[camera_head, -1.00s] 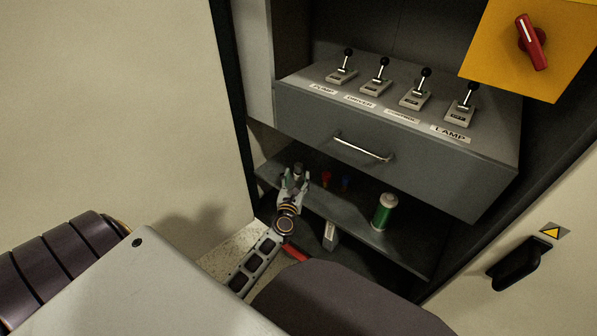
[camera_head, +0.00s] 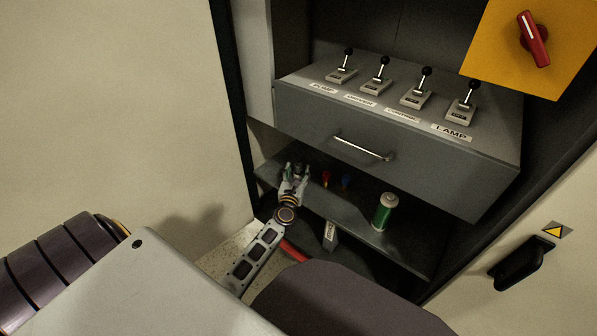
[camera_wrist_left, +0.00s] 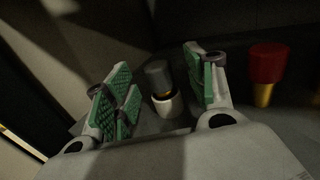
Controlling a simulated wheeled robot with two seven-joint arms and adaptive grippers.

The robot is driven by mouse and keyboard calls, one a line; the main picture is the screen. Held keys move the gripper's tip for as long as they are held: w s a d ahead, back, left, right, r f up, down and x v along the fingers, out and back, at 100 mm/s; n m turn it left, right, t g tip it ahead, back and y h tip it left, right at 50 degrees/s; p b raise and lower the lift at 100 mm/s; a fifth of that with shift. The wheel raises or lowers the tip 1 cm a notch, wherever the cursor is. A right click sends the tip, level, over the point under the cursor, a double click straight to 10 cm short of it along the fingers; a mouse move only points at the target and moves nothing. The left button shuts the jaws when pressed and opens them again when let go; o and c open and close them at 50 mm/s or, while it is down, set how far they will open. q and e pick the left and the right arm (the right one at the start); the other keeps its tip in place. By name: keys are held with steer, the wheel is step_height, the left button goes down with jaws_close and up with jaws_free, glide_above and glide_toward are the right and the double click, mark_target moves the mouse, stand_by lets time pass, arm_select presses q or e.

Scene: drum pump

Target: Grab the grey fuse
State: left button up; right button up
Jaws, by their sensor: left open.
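The grey fuse (camera_wrist_left: 158,78) stands upright on the shelf in the left wrist view, its lower part in a white round base (camera_wrist_left: 168,104). My left gripper (camera_wrist_left: 160,88) is open, with its green finger pads on either side of the fuse; I see gaps between pads and fuse. In the head view my left gripper (camera_head: 295,172) reaches into the shelf below the drawer, and the fuse (camera_head: 298,169) shows only as a small dark top between the fingers. My right gripper is not in view.
A red fuse (camera_head: 326,178) and a blue fuse (camera_head: 346,182) stand to the right on the shelf (camera_head: 410,252). Farther right is a green-and-white canister (camera_head: 385,211). The drawer (camera_head: 400,150) with its handle overhangs the shelf. The cabinet's left edge is close to my left arm.

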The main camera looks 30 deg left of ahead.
mark_target(299, 164)
arm_select(q)
steer(key=shift+a+x, duration=0.2)
steer(key=shift+x, duration=0.75)
steer(key=shift+b+x, duration=0.3)
steer(key=shift+x, duration=0.5)
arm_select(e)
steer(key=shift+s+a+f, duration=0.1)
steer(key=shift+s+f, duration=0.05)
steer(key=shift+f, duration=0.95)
arm_select(q)
steer(key=shift+c, duration=0.4)
steer(key=c, duration=1)
steer(key=shift+c, duration=0.2)
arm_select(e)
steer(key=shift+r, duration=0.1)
arm_select(q)
steer(key=shift+r, duration=0.15)
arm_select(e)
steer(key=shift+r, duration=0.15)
